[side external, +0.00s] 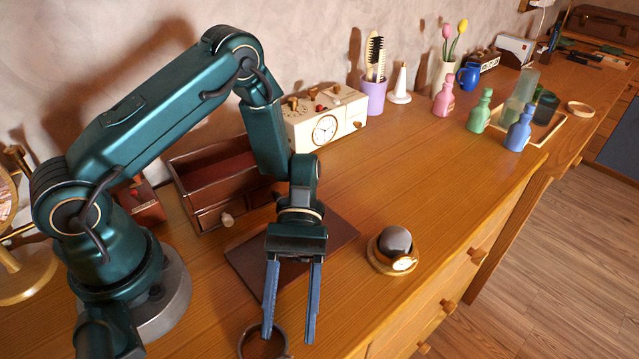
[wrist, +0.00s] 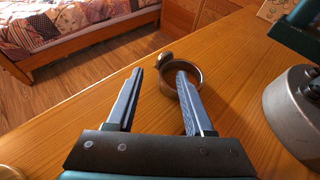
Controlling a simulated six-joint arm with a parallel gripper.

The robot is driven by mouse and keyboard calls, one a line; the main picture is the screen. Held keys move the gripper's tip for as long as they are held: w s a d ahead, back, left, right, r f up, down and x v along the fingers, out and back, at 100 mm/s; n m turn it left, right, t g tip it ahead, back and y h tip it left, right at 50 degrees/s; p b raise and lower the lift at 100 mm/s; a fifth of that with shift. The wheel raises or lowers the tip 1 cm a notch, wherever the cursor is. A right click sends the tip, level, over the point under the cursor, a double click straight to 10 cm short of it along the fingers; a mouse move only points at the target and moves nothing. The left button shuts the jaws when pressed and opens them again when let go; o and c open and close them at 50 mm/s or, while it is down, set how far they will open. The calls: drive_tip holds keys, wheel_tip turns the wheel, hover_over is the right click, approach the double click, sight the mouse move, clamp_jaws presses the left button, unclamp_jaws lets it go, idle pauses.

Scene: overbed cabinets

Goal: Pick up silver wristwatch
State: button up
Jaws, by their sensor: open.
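My gripper (side external: 288,338) is open and points down over the front of the wooden desk; it also shows in the wrist view (wrist: 160,74), with nothing held between its fingers. A brown band loop with a small round piece on its edge, which looks like a wristwatch (wrist: 196,72), lies just past the fingertips. The right finger overlaps it in the wrist view; I cannot tell if they touch. In the side view the loop (side external: 243,345) is cut by the bottom edge. A second watch with a pale face (side external: 404,263) sits against a dark dome on a round wooden stand (side external: 383,268).
A dark flat mat (side external: 245,265) lies behind my gripper. An open dark wooden drawer box (side external: 190,170) and a cream clock box (side external: 345,115) stand by the wall. Bottles (side external: 480,112) stand farther right. The desk between the stand and the bottles is clear.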

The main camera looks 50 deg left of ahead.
drive_tip(key=shift+x, duration=1.15)
drive_tip(key=shift+c, duration=0.3)
clamp_jaws()
drive_tip(key=shift+r, duration=0.15)
